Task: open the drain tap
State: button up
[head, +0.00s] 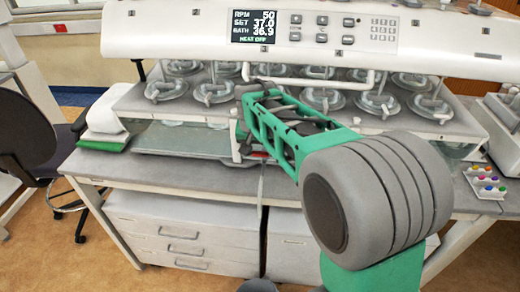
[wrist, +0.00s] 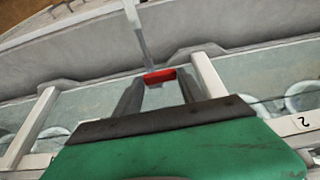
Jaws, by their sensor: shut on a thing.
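In the wrist view, the drain tap's red handle (wrist: 160,76) lies between the tips of my gripper's two dark fingers (wrist: 160,84). My gripper is shut on it. A pale hose or pipe (wrist: 138,38) runs from the handle toward the top of the wrist view. In the head view, my green and grey arm reaches to the front of the water bath (head: 180,141), and a little red of the handle (head: 257,155) shows beside my arm. The rest of the tap is hidden behind my arm, so I cannot tell its angle clearly.
The bath machine carries a control panel (head: 313,31) reading HEAT OFF, with several glass vessels below it. The bench holds a rack of coloured caps (head: 485,182) at right and a green-and-white item (head: 104,125) at left. Drawers (head: 180,238) stand below. A dark chair (head: 28,135) stands left.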

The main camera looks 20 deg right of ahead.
jog(key=n, duration=0.1)
jog(key=n+y+b, duration=0.1)
jog(key=n, duration=0.1)
jog(key=shift+s+d+n+y+b, duration=0.2)
jog(key=shift+s+n+y+b, duration=0.1)
jog(key=shift+n+b, duration=0.1)
jog(key=n, duration=0.1)
jog(key=n+y, duration=0.1)
jog(key=n, duration=0.1)
jog(key=n+y, duration=0.1)
jog(key=n, duration=0.1)
jog(key=shift+s+d, duration=0.2)
jog(key=shift+d, duration=0.05)
jog(key=shift+n, duration=0.3)
jog(key=o, duration=1.4)
jog(key=shift+c, duration=0.2)
